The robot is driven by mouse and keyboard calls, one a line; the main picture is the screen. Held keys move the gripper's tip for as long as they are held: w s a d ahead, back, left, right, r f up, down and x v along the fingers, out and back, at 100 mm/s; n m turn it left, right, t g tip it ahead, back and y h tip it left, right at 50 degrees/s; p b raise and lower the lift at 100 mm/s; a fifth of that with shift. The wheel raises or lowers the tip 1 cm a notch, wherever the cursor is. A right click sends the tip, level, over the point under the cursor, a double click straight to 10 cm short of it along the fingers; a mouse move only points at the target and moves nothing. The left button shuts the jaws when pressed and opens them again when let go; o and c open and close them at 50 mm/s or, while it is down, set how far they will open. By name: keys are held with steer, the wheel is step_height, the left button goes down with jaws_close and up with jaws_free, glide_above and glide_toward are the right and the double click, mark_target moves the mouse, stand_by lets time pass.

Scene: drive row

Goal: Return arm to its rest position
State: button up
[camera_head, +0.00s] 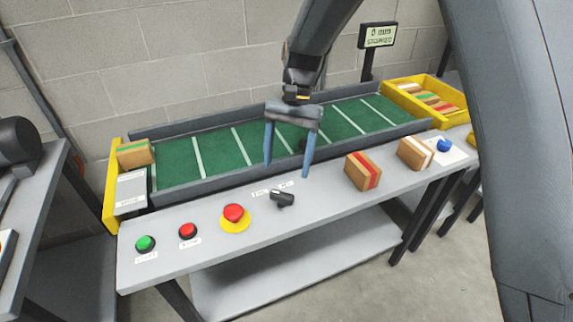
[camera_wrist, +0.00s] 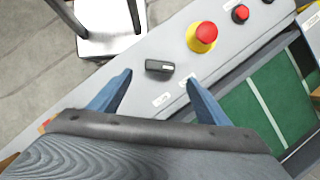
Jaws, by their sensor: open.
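My gripper (camera_head: 289,168) is open and empty, with its two blue fingers pointing down above the near side of the conveyor in the head view. In the wrist view my gripper (camera_wrist: 157,82) has its fingers spread, with a black selector knob (camera_wrist: 160,68) seen between and beyond the tips. The same knob (camera_head: 282,198) sits on the grey bench top in the head view, below and apart from the fingers. My arm reaches in from the top of the head view.
The green conveyor (camera_head: 215,152) carries a green-striped box (camera_head: 135,154) at its left end. A red-striped box (camera_head: 363,171) and a white-striped box (camera_head: 414,153) stand on the bench. A yellow bin (camera_head: 454,90) holds boxes. Green (camera_head: 145,243), red (camera_head: 188,231) and emergency (camera_head: 234,213) buttons sit front left.

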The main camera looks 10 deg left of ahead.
steer(key=s+d+n+t, duration=0.1)
steer(key=s+d, duration=0.3)
steer(key=d, duration=0.5)
steer(key=s+d+r+t, duration=0.1)
steer(key=s+d, duration=0.3)
steer(key=d, duration=0.5)
steer(key=s+d+r+n+t+h, duration=0.1)
steer(key=s+d+t, duration=0.2)
steer(key=d, duration=0.6)
steer(key=shift+s+d+n, duration=0.3)
steer(key=shift+s+d, duration=0.05)
steer(key=shift+s, duration=0.7)
